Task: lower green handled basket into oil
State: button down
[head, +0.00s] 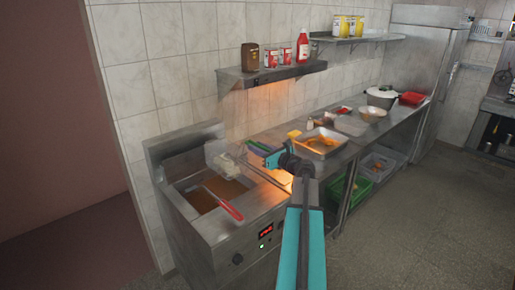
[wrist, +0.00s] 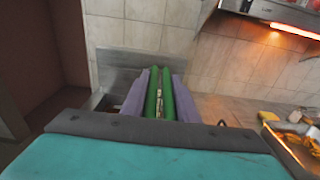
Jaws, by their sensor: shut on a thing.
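My gripper (head: 262,151) is shut on the green handle (wrist: 159,92) of a wire basket; the handle lies between its purple-grey fingers in the wrist view. The basket (head: 223,158) hangs at the left of my gripper in the head view, over the back part of the fryer (head: 205,236). Something pale shows in or behind the basket; I cannot tell what. Brown oil (head: 199,200) shows in the fryer below. I cannot tell the exact gap between basket and oil. A red handle (head: 223,204) reaches over the fryer's front.
A steel counter (head: 350,152) runs right of the fryer, with a food tray (head: 320,141) close beside my gripper. A shelf (head: 272,75) with cans and bottles and a glowing heat lamp is on the wall above. The floor (head: 410,215) at the right is clear.

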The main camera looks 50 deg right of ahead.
jog(key=shift+f+b, duration=7.3)
jog(key=shift+f, duration=3.9)
jog(key=shift+f+b, duration=0.35)
jog(key=shift+f, duration=0.15)
jog(key=c, duration=1.3)
grip_release()
jog(key=shift+f, duration=0.1)
jog(key=shift+s, duration=0.1)
jog(key=s+a+b, duration=0.1)
jog(key=s+b, duration=0.1)
jog(key=s, duration=1.1)
jog(key=shift+s+r+b, duration=0.35)
jog(key=shift+r+b, duration=0.05)
